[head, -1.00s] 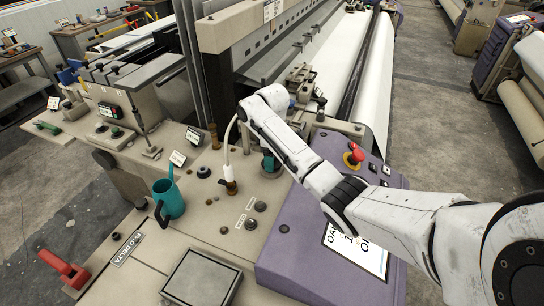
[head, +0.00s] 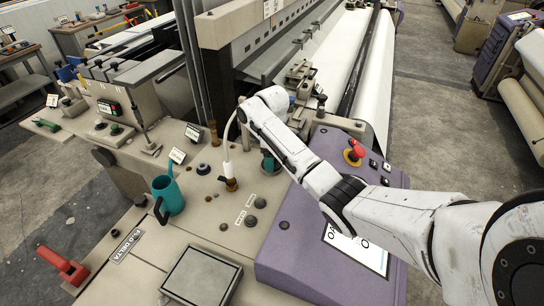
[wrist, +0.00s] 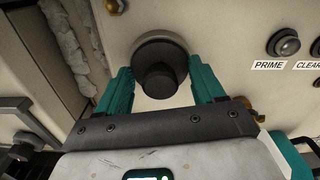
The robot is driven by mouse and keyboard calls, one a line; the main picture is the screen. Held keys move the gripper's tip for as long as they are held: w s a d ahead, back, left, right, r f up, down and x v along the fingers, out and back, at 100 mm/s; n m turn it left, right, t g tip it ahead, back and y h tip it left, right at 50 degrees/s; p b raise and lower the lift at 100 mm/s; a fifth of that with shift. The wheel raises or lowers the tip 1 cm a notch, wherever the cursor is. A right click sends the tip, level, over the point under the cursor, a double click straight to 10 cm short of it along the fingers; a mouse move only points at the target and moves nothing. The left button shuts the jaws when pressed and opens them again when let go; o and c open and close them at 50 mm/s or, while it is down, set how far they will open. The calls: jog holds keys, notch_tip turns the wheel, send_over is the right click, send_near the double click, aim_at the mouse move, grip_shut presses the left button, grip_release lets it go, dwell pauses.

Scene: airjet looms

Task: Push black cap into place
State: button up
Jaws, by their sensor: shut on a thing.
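The black cap (wrist: 160,78) is a dark round knob in the middle of the wrist view, with a wider dark collar (wrist: 158,48) behind it against the beige panel. My gripper (wrist: 161,80) has its teal fingers on either side of the cap and is shut on it. In the head view my gripper (head: 269,163) points down at the beige machine top, and a teal finger shows beside the purple housing. The cap cannot be made out there, because my arm and fingers cover it. How deep it sits cannot be told.
A dark button (wrist: 284,43) sits right of the cap, by the PRIME label. On the machine top stand a teal jug (head: 168,197) and a brown-based white nozzle (head: 230,170). A red emergency button (head: 355,152) is on the purple housing (head: 300,245) under my arm.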

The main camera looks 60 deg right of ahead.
jog(key=o, duration=1.1)
notch_tip(320, 180, up, 10)
jog(key=shift+f+p, duration=0.2)
jog(key=shift+p, duration=0.8)
jog(key=shift+r+p, duration=0.55)
jog(key=shift+r, duration=0.05)
